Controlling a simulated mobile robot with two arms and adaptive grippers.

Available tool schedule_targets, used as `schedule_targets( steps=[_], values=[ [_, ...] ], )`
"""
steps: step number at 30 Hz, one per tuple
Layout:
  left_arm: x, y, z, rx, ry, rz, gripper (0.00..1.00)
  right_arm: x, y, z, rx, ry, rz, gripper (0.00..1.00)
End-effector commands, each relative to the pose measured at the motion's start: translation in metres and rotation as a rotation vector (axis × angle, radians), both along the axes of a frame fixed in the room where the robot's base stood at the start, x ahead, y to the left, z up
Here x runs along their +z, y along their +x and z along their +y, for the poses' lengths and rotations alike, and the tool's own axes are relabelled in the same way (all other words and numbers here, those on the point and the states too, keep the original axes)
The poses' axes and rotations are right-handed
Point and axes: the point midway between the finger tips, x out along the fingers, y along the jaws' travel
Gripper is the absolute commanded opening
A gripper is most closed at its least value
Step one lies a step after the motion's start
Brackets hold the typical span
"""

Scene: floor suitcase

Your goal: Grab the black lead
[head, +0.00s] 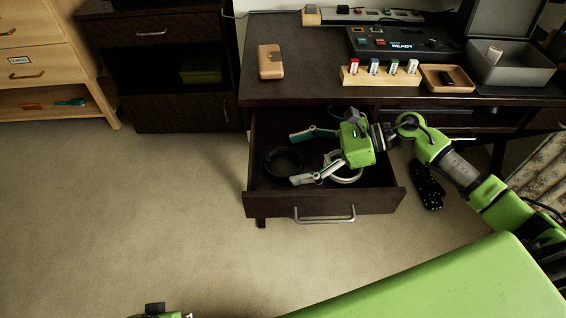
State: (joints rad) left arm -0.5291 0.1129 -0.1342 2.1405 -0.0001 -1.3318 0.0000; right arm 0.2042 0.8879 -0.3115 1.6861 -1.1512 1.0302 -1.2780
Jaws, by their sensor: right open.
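The black lead (284,161) looks like a dark coil lying in the left part of the open drawer (324,205). My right gripper (294,159) reaches into the drawer from the right. Its two fingers are spread wide, one on the far side and one on the near side of the black coil. It is open and holds nothing; whether a fingertip touches the coil I cannot tell. A white coil (345,176) lies to the right, partly hidden under the gripper. Only a small part of my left gripper (165,314) shows at the bottom edge; its fingers are hidden.
The desk (300,92) above the drawer holds a tan case (270,62), a wooden block with small coloured sticks (380,76), a tray (447,78) and an open grey box (511,66). A dark spotted item (427,187) is right of the drawer. Floor at left is clear.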

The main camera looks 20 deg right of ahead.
Motion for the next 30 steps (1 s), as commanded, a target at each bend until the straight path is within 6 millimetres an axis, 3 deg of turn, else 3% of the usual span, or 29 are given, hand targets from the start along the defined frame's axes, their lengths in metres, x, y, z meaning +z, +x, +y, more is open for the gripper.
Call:
schedule_targets(
  steps=[6, 16, 21, 30],
  values=[
    [-0.001, 0.0, 0.0, 0.0, 0.0, 0.0, 0.34, -0.013, 0.01, 0.03, 0.0, 0.001, 0.001, 0.8],
    [-0.001, 0.001, 0.0, 0.0, 0.0, -0.001, 0.34, -0.016, 0.012, 0.036, 0.0, 0.0, 0.0, 0.8],
    [-0.002, 0.001, 0.0, 0.0, -0.001, 0.0, 0.34, -0.016, 0.012, 0.035, 0.0, -0.001, 0.0, 0.39],
    [-0.002, 0.001, -0.001, 0.0, -0.001, 0.0, 0.34, -0.015, 0.012, 0.035, 0.0, 0.0, 0.0, 0.39]
  ],
)
